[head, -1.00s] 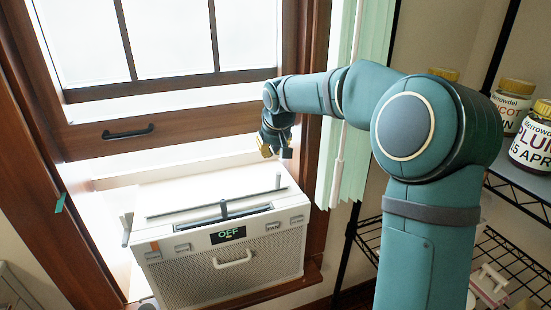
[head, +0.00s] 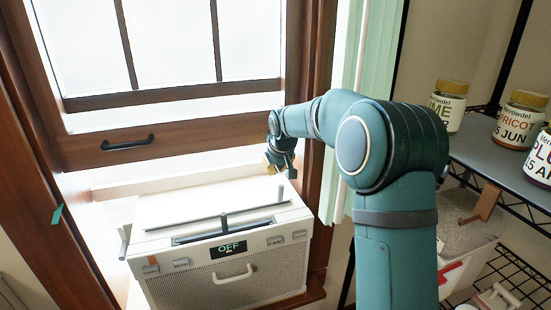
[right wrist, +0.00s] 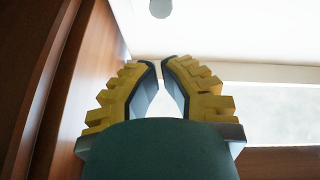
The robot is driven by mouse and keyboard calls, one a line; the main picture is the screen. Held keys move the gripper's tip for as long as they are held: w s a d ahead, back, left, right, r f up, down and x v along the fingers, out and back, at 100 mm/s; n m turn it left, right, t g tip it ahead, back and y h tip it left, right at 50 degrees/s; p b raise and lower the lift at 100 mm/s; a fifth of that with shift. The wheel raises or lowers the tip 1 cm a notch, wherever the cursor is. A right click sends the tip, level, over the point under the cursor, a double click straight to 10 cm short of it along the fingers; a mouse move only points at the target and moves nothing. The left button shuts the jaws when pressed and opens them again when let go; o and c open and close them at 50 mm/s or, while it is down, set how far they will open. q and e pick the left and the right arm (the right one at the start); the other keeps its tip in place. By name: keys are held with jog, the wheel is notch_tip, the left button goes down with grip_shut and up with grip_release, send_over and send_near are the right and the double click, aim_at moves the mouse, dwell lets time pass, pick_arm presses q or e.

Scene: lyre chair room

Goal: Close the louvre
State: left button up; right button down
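The white window air conditioner (head: 280,262) sits in the lower window opening, and its display reads OFF. On its top is a louvre (head: 205,226), a long thin slat beside a dark slot, with a dark upright tab (head: 224,221). The slot shows dark, so the louvre looks open. My right gripper (head: 280,166) is above the unit's back right corner, behind and right of the louvre. In the right wrist view my right gripper (right wrist: 160,62) has its tips close together, with a narrow gap and nothing between them. I cannot see contact with the unit. My left gripper is out of view.
A brown window frame (head: 318,130) stands close right of my gripper, with a green curtain (head: 372,110) beyond. The sash has a black handle (head: 122,142). A shelf (head: 480,165) with labelled jars (head: 519,118) stands at the right. The space above the unit is clear.

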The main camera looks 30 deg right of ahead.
jog(key=shift+s+f, duration=0.65)
jog(key=shift+s, duration=0.25)
jog(key=shift+s+a+f+b, duration=0.1)
jog(key=shift+f+b, duration=0.1)
jog(key=shift+b, duration=0.4)
jog(key=b, duration=0.2)
jog(key=s+f+t+b, duration=0.1)
jog(key=shift+s+a+b, duration=0.1)
jog(key=shift+s+b, duration=0.2)
jog(key=shift+b, duration=0.1)
